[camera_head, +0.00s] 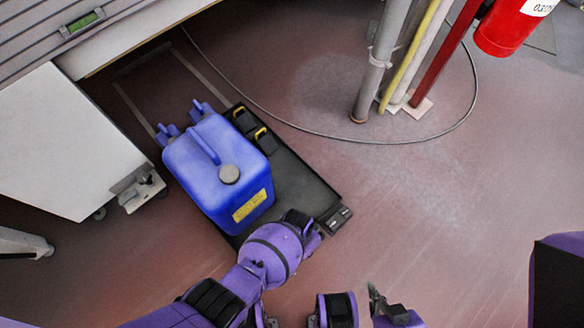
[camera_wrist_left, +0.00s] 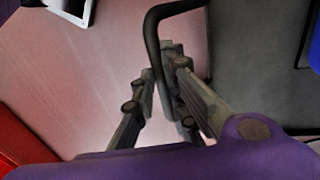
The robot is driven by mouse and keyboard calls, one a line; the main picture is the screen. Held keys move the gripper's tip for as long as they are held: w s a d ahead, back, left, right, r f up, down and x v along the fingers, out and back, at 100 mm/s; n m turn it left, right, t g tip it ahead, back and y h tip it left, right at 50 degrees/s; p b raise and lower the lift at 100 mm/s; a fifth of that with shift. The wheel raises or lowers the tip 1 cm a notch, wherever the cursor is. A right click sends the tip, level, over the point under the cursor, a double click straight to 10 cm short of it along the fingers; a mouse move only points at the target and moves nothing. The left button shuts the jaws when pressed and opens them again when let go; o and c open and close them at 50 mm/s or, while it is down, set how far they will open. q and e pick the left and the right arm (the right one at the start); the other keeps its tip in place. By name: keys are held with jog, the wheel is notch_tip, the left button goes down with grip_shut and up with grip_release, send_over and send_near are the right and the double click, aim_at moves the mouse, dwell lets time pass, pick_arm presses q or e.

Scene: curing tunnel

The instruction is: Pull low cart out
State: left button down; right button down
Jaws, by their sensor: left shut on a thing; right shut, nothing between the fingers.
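The low cart (camera_head: 312,185) is a flat black platform on the floor, partly out from beneath the grey machine. A blue jerrycan (camera_head: 215,165) with a grey cap and yellow label stands upright on it. My left gripper (camera_wrist_left: 165,95) is shut on the cart's thin black bent handle (camera_wrist_left: 153,35) in the left wrist view; the grey cart deck (camera_wrist_left: 250,80) lies to its right. In the head view my left wrist covers the cart's near edge and hides these fingers. My right gripper (camera_head: 378,300) is shut and empty at the bottom, apart from the cart.
A white panel (camera_head: 65,140) stands left. Upright pipes (camera_head: 377,60), a cable (camera_head: 330,136) and a red cylinder (camera_head: 508,27) are at the upper right.

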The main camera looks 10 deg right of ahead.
pick_arm(q)
jog(key=c, duration=1.8)
grip_release()
notch_tip(320, 180, up, 12)
jog(key=w+a, duration=0.1)
jog(key=w, duration=0.1)
jog(key=shift+a, duration=0.25)
jog(key=shift+f, duration=0.15)
